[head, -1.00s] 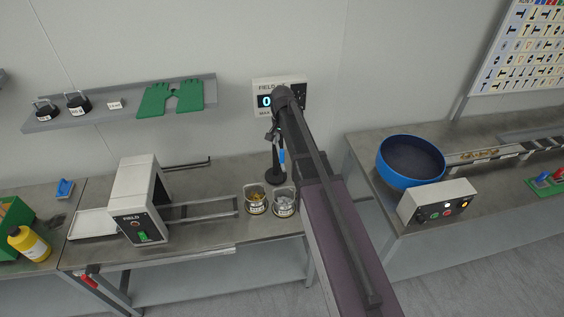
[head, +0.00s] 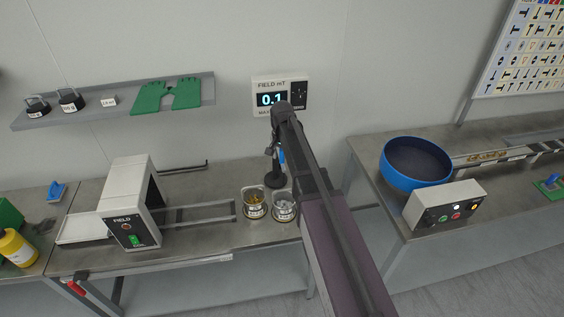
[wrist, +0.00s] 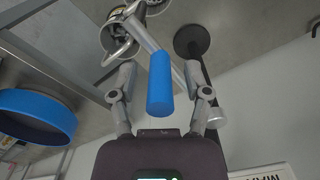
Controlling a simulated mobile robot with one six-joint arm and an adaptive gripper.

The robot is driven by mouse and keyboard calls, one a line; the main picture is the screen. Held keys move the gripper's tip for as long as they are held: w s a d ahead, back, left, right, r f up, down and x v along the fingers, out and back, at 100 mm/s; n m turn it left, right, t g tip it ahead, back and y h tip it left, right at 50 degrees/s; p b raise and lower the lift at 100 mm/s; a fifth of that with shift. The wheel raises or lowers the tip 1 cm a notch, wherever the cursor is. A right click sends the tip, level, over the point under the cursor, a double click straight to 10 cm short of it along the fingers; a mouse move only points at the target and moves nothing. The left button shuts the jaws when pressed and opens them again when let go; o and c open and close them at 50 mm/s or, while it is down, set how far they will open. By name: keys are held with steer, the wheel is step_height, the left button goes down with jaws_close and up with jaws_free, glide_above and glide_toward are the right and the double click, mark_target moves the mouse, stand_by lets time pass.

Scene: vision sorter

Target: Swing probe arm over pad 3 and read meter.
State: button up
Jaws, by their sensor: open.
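The field meter (head: 270,84) on the wall reads about 0.1 in the head view. The probe arm's black stand (head: 275,178) is on the bench below it, partly behind my arm. In the wrist view its round black base (wrist: 192,41) shows, and a blue handle (wrist: 160,84) on a grey rod lies between my fingers. My gripper (wrist: 160,82) is open, one finger on each side of the blue handle; I cannot tell whether they touch it. In the head view the blue handle (head: 282,156) is mostly hidden by my arm. No numbered pad is readable.
Two jars of small parts (head: 254,204) stand by the stand. A field coil housing (head: 130,202) with rails is at left. A blue bowl (head: 414,182) and a control box (head: 446,204) are on the right bench. A shelf (head: 60,110) holds weights and green gloves.

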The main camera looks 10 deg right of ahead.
steer(key=shift+f, duration=0.4)
jaws_close()
